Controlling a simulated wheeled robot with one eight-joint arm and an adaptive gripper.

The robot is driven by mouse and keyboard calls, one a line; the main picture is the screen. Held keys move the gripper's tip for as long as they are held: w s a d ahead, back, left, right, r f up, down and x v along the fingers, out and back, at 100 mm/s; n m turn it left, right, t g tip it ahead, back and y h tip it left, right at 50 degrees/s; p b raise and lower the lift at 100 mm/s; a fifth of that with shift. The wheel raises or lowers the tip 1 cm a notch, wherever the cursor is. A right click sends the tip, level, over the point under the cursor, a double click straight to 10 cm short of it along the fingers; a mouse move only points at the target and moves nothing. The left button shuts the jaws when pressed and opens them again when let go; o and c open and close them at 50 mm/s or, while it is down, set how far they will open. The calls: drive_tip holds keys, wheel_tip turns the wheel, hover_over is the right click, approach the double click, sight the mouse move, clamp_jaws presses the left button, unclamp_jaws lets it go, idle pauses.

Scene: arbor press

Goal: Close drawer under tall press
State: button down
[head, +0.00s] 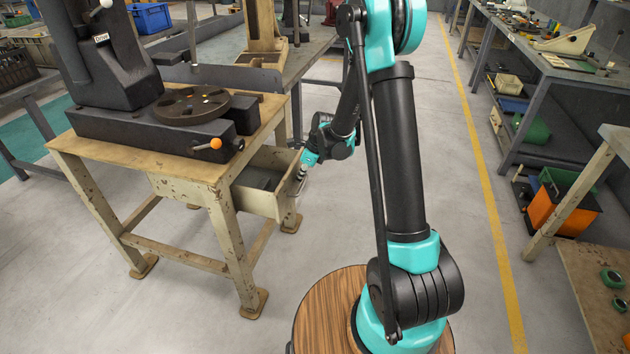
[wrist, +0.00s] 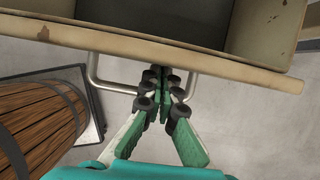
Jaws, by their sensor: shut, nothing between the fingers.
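The tall dark press (head: 105,60) stands on a worn beige table (head: 180,165) at the left of the head view. The drawer (head: 262,187) under its table top is pulled out to the right, and its inside shows. In the wrist view the drawer's front panel (wrist: 170,52) crosses the upper part, with a grey metal handle (wrist: 100,80) below it. My gripper (wrist: 162,75) is shut and empty, with its fingertips at the panel between the ends of the handle. In the head view my gripper (head: 302,172) is by the drawer front. I cannot tell whether it touches.
The table's front leg (head: 237,255) stands beside the drawer. Clear grey floor lies around the table and along the yellow line (head: 490,190).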

drive_tip(key=w+a, duration=0.2)
drive_tip(key=a, duration=0.3)
drive_tip(key=w+a, duration=0.2)
drive_tip(key=a, duration=0.3)
drive_tip(key=w+a, duration=0.1)
drive_tip(key=a, duration=0.4)
drive_tip(key=shift+w+a, duration=0.4)
drive_tip(key=shift+a, duration=0.1)
drive_tip(key=shift+r, duration=0.15)
